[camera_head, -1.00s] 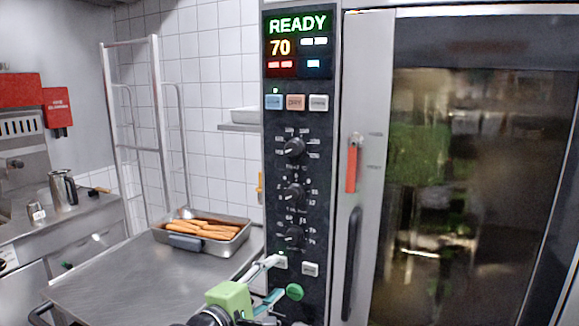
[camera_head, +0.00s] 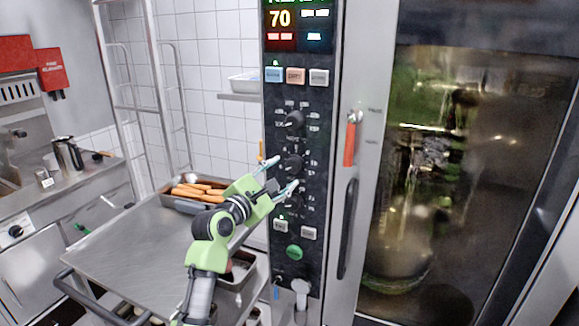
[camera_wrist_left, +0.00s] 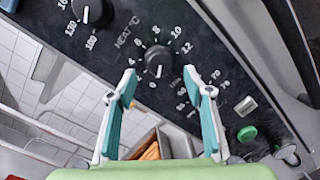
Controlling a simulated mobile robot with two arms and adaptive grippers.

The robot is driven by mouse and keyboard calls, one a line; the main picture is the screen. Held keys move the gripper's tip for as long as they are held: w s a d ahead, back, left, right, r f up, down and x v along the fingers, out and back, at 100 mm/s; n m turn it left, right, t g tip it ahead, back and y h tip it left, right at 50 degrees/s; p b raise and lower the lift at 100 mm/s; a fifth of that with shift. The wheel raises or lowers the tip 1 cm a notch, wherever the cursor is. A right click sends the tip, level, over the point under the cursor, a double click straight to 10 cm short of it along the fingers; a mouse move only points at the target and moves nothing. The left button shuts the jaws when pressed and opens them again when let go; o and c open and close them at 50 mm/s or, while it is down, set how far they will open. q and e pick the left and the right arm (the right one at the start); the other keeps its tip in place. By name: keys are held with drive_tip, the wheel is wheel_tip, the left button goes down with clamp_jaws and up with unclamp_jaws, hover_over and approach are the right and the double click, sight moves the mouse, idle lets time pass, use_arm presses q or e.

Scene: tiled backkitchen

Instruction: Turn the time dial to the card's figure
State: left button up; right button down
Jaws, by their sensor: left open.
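The time dial (camera_head: 292,165) is the middle black knob on the oven's dark panel. In the left wrist view this dial (camera_wrist_left: 158,60) has figures around it, and its white pointer line points toward the 0. My left gripper (camera_head: 283,174) is open in front of the panel at the middle and lower dials. In the left wrist view its two fingers (camera_wrist_left: 165,88) are spread, with the time dial just beyond the gap and nothing between them. No card with a readable figure shows. My right gripper is not in view.
The heat dial (camera_head: 294,122) is above, and a lower dial (camera_head: 293,199) is partly hidden by my gripper. A green button (camera_head: 294,252) sits below. The oven door handle (camera_head: 348,228) is to the right. A pan of sausages (camera_head: 172,200) stands on the steel table (camera_head: 125,250).

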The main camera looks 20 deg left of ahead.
sight(291, 168)
use_arm(q)
drive_tip(key=shift+w+d, duration=0.15)
drive_tip(key=shift+w, duration=1.05)
drive_tip(key=shift+w+d, duration=0.1)
drive_tip(key=shift+w, duration=1.1)
drive_tip(key=shift+c, duration=0.5)
drive_tip(key=c, duration=1)
